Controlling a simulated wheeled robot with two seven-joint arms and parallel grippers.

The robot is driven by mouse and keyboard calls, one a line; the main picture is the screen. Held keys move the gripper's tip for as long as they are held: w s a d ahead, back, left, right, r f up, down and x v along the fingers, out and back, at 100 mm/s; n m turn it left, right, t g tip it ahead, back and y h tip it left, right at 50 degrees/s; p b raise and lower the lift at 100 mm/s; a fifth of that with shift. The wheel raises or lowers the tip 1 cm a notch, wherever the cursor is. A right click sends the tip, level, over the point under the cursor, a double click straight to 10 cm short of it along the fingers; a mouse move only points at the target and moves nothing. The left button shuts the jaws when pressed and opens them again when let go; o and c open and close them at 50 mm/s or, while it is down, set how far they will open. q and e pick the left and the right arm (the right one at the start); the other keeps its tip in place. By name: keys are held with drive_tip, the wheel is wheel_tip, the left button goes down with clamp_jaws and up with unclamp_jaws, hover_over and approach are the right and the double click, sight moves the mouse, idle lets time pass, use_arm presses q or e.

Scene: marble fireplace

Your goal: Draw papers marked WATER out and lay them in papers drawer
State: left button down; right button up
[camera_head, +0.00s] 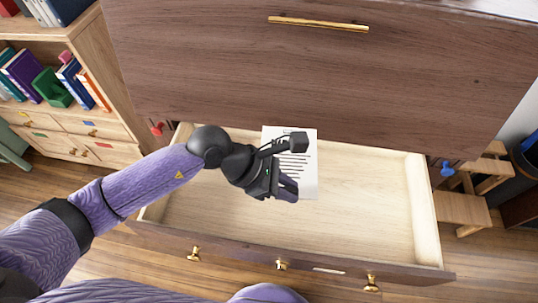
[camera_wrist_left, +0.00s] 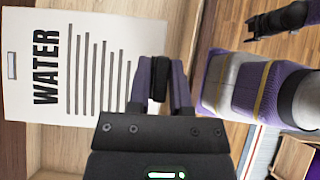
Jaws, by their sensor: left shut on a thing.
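The white WATER paper (camera_head: 305,172) shows over the open papers drawer (camera_head: 372,205), a pale wooden tray with a dark front. In the left wrist view, the WATER paper (camera_wrist_left: 85,22) faces me, with its bold title, printed lines and a small slot at the far end. My left gripper (camera_head: 288,188) is shut at the paper's near end, with a small dark piece between the fingers (camera_wrist_left: 160,78). I cannot tell whether the paper touches the drawer floor. A dark end of my right arm (camera_wrist_left: 280,22) shows at the wrist view's top right; its finger state is unclear.
A closed dark wooden front with a gold bar handle (camera_head: 318,24) rises behind the drawer. A bookshelf (camera_head: 75,40) stands at left, wooden steps (camera_head: 462,212) at right. The drawer's right half is empty.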

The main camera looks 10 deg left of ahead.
use_arm(q)
drive_tip(key=shift+m+g, duration=0.4)
drive_tip(key=shift+m, duration=0.1)
drive_tip(key=f+b, duration=0.3)
drive_tip(key=f, duration=0.3)
drive_tip(key=s+d+f+b, duration=0.1)
drive_tip(key=f+b, duration=0.3)
drive_tip(key=f, duration=0.2)
drive_tip(key=f+b, duration=0.4)
drive_tip(key=f, duration=0.2)
drive_tip(key=shift+s+d+f, duration=0.2)
drive_tip(key=shift+s+f, duration=0.1)
drive_tip(key=shift+f+b, duration=0.4)
drive_tip(key=shift+b, duration=0.1)
use_arm(e)
drive_tip(key=s+d+f+g, duration=0.1)
drive_tip(key=s+f, duration=0.2)
drive_tip(key=f, duration=0.9)
drive_tip(key=shift+s+d, duration=0.15)
drive_tip(key=shift+s, duration=0.1)
use_arm(q)
drive_tip(key=shift+r, duration=0.1)
drive_tip(key=shift+c, duration=2.3)
unclamp_jaws()
use_arm(e)
drive_tip(key=shift+d, duration=0.1)
